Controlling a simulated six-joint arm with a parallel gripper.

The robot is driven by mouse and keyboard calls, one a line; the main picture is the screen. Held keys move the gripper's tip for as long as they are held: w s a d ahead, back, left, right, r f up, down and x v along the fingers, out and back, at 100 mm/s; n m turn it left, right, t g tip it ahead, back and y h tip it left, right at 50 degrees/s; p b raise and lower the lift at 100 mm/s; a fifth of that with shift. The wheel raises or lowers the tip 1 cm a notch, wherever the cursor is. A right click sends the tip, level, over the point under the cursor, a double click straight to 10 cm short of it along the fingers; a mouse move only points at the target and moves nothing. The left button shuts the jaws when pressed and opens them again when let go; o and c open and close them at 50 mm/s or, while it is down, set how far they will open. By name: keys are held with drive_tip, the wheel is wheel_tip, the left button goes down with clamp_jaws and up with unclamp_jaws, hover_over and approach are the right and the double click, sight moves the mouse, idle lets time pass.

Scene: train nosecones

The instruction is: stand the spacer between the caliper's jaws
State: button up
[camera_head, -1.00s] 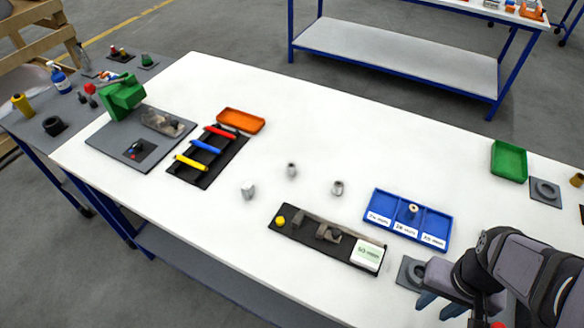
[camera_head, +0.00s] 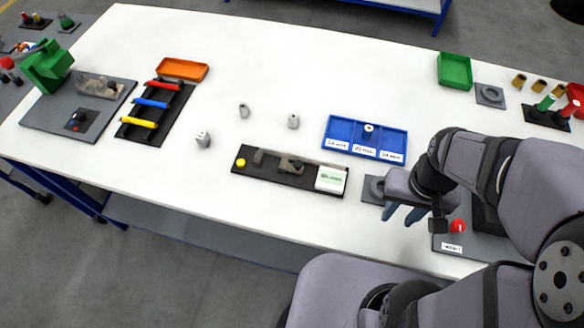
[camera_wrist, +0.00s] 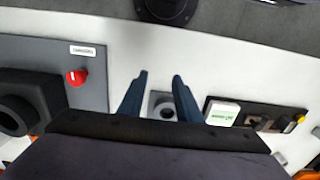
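The caliper (camera_head: 287,164) lies on a black board in the head view, with a grey beam and jaws, a yellow knob at its left end and a white display with green text at its right. Small grey cylinders, likely spacers, stand on the white table: one at left (camera_head: 203,139), one behind it (camera_head: 243,110) and one farther right (camera_head: 293,121). A pale cylinder (camera_head: 368,130) stands in the blue tray. Which is the task's spacer I cannot tell. My gripper (camera_head: 402,214) is open and empty, right of the caliper board; the wrist view shows its blue fingers apart (camera_wrist: 160,76).
The blue three-compartment tray (camera_head: 327,137) is labelled along its front. A grey plate with a ring (camera_head: 373,188) sits beside my gripper. A red knob (camera_head: 458,226) is on a grey panel at right. A colored-bar rack (camera_head: 170,125) and an orange tray (camera_head: 182,69) stand left.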

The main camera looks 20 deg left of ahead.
drive_tip(key=shift+o, duration=1.2)
